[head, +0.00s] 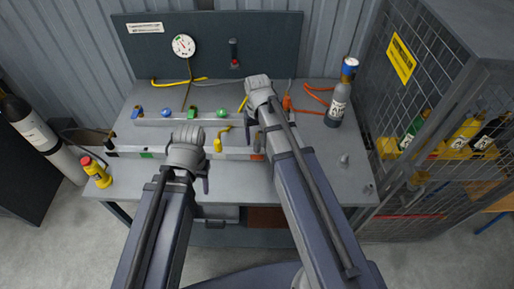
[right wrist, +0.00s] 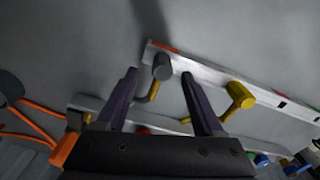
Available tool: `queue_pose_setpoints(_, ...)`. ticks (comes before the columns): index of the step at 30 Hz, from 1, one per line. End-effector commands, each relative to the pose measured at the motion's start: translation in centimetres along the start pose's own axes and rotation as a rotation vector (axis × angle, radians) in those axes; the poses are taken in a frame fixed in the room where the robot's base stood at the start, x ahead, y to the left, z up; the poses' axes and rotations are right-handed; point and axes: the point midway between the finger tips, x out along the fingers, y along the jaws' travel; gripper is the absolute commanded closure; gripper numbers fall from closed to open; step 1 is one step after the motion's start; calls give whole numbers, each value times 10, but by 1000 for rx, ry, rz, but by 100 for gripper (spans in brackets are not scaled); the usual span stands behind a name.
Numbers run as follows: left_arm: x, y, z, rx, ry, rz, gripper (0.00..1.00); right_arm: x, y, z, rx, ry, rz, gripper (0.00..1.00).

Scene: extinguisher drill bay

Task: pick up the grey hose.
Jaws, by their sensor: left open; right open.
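The grey hose (right wrist: 162,67) shows in the right wrist view as a grey cylindrical end on a bent, brownish stem beside a pale rail. My right gripper (right wrist: 158,76) is open, its two fingers on either side of the grey end in the picture. I cannot tell how far above it they are, and no contact is visible. In the head view my right gripper (head: 253,118) is over the right end of the front rail, and my arm mostly hides the hose. My left gripper (head: 191,176) is open and empty over the bench front, left of centre.
A yellow hose end (right wrist: 241,95) is close beside the grey one. A mesh cage (head: 415,75) stands at right. The front bench strip is fairly clear.

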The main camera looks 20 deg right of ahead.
Motion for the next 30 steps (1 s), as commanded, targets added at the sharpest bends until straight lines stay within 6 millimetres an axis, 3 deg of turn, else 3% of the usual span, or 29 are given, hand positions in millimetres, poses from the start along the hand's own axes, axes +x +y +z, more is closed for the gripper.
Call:
queue_pose_setpoints(1,13,1,-1,0,0,0,50,13,-2,1,-1,0,0,31)
queue_pose_setpoints(6,34,3,-2,0,0,0,50,34,-3,2,0,0,0,31)
queue_pose_setpoints(16,36,3,-2,0,0,0,50,36,-3,1,0,0,0,31)
queue_pose_setpoints(30,36,3,-2,0,0,0,50,36,-3,1,0,0,0,83)
